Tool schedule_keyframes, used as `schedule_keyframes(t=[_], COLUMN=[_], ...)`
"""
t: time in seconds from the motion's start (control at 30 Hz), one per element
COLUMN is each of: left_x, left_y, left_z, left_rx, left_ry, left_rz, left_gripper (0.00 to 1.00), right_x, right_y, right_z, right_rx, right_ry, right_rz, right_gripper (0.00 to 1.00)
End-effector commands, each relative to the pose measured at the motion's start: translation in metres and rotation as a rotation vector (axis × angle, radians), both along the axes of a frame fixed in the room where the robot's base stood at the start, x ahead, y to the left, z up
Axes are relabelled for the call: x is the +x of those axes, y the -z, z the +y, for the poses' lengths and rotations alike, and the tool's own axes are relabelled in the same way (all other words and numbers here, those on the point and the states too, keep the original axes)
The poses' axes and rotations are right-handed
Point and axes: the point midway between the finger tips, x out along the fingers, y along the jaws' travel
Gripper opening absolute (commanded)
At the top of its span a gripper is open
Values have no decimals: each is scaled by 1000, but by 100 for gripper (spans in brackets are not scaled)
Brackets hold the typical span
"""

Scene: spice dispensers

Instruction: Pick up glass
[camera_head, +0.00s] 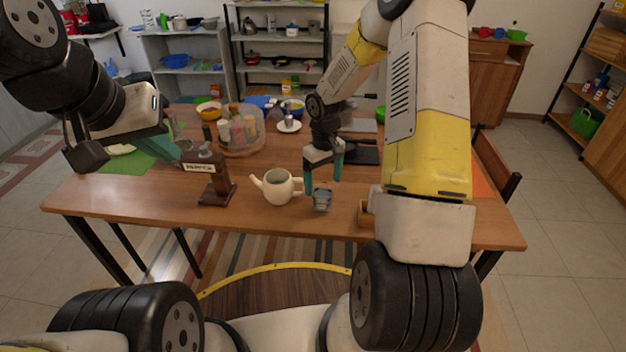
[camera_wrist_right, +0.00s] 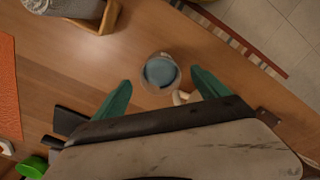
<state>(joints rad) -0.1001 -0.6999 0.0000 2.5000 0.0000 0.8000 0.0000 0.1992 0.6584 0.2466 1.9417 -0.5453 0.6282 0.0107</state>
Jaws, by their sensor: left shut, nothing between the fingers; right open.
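A small clear, bluish glass (camera_head: 322,200) stands upright near the front edge of the wooden table (camera_head: 260,222), just right of a cream teapot (camera_head: 277,186). My right gripper (camera_head: 323,186) points down over the glass with its teal fingers apart. In the right wrist view the glass (camera_wrist_right: 160,73) appears round from above, ahead of and between the open fingers (camera_wrist_right: 162,88). I cannot tell whether the fingers touch it. My left gripper (camera_head: 176,154) is shut and empty at the left, near the wooden spice dispenser (camera_head: 217,185) labelled PAPRIKA.
A round transparent container (camera_head: 240,135) with several jars stands behind the dispenser. A green mat (camera_head: 128,160) lies at the left. A white saucer (camera_head: 288,127) with a cup is farther back. A wooden box (camera_head: 366,214) stands right of the glass, partly hidden by my right arm.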

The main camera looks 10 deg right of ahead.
Motion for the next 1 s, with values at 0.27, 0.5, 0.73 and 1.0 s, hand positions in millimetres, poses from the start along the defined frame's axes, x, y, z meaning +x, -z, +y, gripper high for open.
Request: schedule_keyframes(t=[0.27,0.5,0.73,1.0], left_x=[0,0,0,0], left_y=[0,0,0,0], left_z=[0,0,0,0], left_rx=[0,0,0,0], left_ry=[0,0,0,0], left_rz=[0,0,0,0], left_gripper=[0,0,0,0], right_x=[0,1,2,1], right_y=[37,63,63,63], right_z=[1,1,1,1], right_rx=[0,0,0,0], right_ry=[-1,0,0,0], right_rz=[4,0,0,0], right_gripper=[84,84,84,31])
